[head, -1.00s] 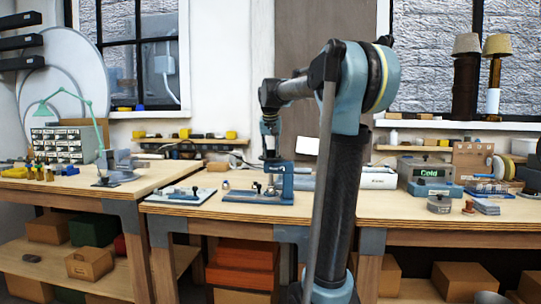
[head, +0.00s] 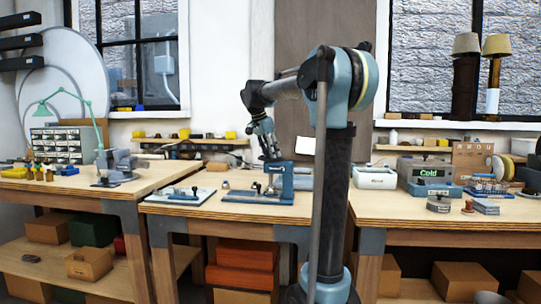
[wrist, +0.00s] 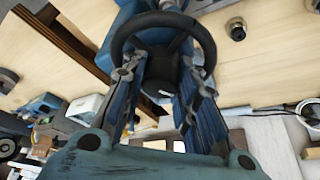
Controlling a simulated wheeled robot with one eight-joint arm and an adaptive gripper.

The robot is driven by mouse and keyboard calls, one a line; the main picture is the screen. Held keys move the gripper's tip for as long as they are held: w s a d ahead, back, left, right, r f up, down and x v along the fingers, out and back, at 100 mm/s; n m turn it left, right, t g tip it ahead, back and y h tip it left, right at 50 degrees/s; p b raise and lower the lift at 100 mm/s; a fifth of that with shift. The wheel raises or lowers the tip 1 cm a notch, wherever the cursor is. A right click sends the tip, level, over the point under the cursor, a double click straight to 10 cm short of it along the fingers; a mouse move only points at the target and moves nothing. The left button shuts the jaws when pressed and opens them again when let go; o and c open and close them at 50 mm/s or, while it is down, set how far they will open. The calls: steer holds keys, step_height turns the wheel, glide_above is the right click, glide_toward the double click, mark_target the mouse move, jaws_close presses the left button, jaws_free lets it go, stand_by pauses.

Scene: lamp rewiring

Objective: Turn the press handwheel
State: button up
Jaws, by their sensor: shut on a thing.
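The press (head: 279,180) is a blue frame on a blue base plate on the middle workbench. Its dark handwheel (wrist: 163,18) is a round ring that fills the top of the wrist view. My gripper (wrist: 165,62) is shut on the handwheel, with its two blue-grey fingers reaching to either side of the wheel's middle. The exact contact points are partly hidden by the rim and fingers. In the head view my gripper (head: 271,153) comes down tilted onto the press top, and the handwheel is too small to make out.
A pale plate with a small blue tool (head: 181,193) lies left of the press. The bench front edge (head: 230,221) is close below the press.

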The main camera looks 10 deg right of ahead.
steer(key=shift+a+m, duration=0.1)
steer(key=shift+m, duration=0.4)
steer(key=o, duration=0.8)
steer(key=shift+w, duration=0.1)
steer(key=shift+c, duration=0.2)
steer(key=v, duration=1.1)
steer(key=shift+a+r, duration=0.2)
steer(key=shift+r, duration=0.2)
steer(key=shift+f, duration=0.1)
